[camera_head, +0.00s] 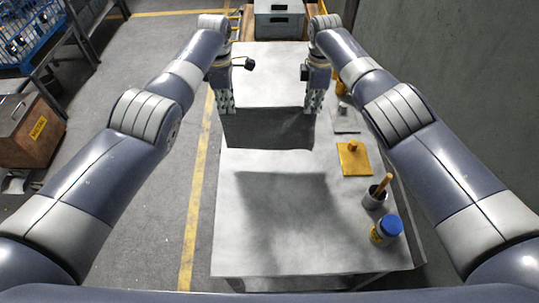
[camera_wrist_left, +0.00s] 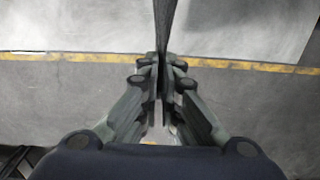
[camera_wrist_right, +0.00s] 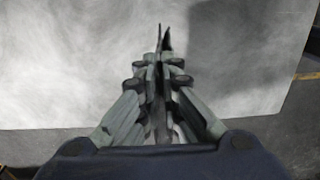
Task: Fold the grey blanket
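The dark grey blanket (camera_head: 268,130) hangs as a sheet between my two grippers, above the far half of the pale table. My left gripper (camera_head: 226,108) is shut on its left upper corner; the left wrist view shows the cloth's thin edge (camera_wrist_left: 164,30) pinched between the fingers. My right gripper (camera_head: 314,108) is shut on its right upper corner; the right wrist view shows a thin dark strip of cloth (camera_wrist_right: 166,42) at the closed fingers. The blanket casts a shadow on the table below. Its lower edge looks clear of the table top, but I cannot be sure.
The pale table (camera_head: 240,255) is bare in its near middle. Along its right side are a yellow cloth or plate (camera_head: 354,160) with a knob, a dark cup (camera_head: 373,198) with a wooden handle, and a blue-lidded jar (camera_head: 386,230). A grey box (camera_head: 279,20) stands beyond the far end.

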